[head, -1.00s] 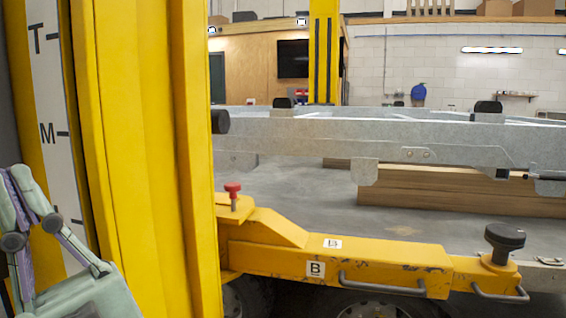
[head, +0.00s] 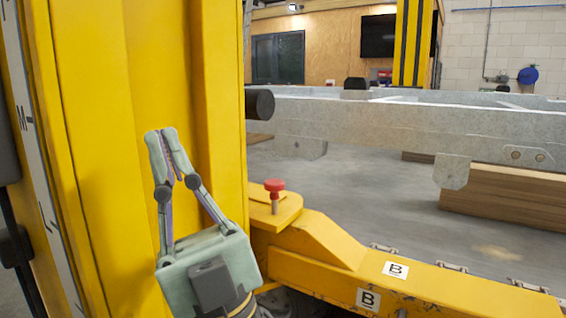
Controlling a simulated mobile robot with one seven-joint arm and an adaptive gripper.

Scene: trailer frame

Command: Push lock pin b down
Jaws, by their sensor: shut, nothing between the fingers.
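Lock pin b is a red-headed pin (head: 274,190) with a short metal shank. It stands upright in a yellow plate at the left end of the yellow arm (head: 430,290) marked B, close to the yellow column. Its red head is raised above the plate. My gripper (head: 162,132) is pale green and grey, at the left of the head view, in front of the yellow column. Its fingers point up and are shut with nothing between them. It is apart from the pin, to the left of it in the picture.
The tall yellow column (head: 90,150) fills the left side. A grey metal trailer frame (head: 400,121) runs across behind the arm, with a black cylinder (head: 260,104) near its left end. Wooden beams (head: 500,196) lie under the frame. Grey floor is free between.

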